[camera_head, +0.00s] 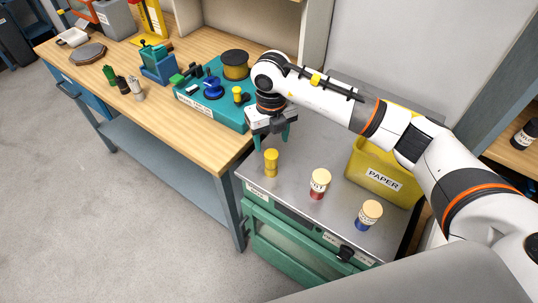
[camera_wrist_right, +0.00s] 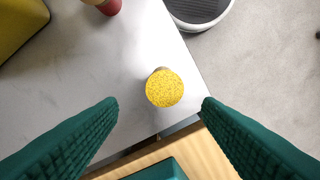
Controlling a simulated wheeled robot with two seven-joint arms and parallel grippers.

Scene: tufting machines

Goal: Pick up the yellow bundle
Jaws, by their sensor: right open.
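The yellow bundle (camera_head: 271,163) stands upright on the grey metal top of the green cabinet, near its left front corner. In the right wrist view the bundle (camera_wrist_right: 164,88) shows from above as a round speckled yellow top, ahead of and between my fingers. My right gripper (camera_head: 270,142) is open and empty, just behind and above the bundle in the head view. Its two green fingers (camera_wrist_right: 160,110) stand apart, one on each side in the wrist view. I see no contact with the bundle. My left gripper is not in view.
A red bundle (camera_head: 320,184) and a blue bundle (camera_head: 368,215) stand to the right on the same metal top. A yellow PAPER bin (camera_head: 376,178) is behind them.

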